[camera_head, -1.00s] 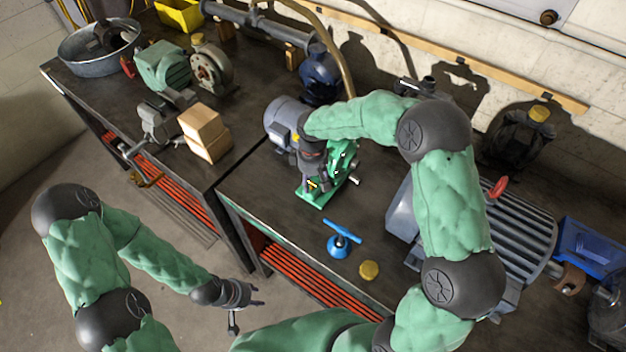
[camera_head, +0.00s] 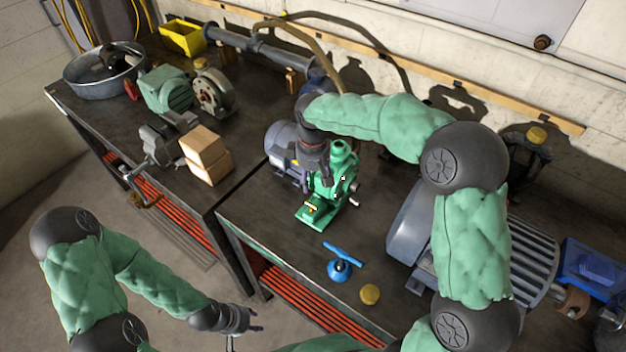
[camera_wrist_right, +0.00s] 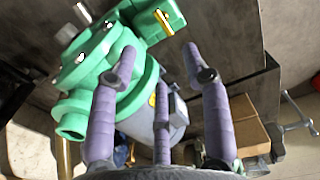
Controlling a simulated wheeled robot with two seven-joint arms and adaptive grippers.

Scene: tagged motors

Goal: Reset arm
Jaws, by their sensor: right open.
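My right gripper (camera_head: 312,176) is open, pointing down close beside a green machine (camera_head: 341,172) with a yellow tag on its base. In the right wrist view, the spread purple-grey fingers of the right gripper (camera_wrist_right: 160,62) have nothing held between them. The green machine (camera_wrist_right: 78,75) fills the upper left there, and a grey motor (camera_wrist_right: 172,122) lies behind the fingers. My left gripper (camera_head: 240,320) hangs low over the floor in front of the benches. Its fingers look spread and empty.
A blue T-handled part (camera_head: 340,270) and a yellow cap (camera_head: 370,294) lie at the bench front. A large grey motor (camera_head: 530,260) stands right, near my right arm. Wooden blocks (camera_head: 205,155), a vise (camera_head: 160,145) and a green motor (camera_head: 166,90) occupy the left bench.

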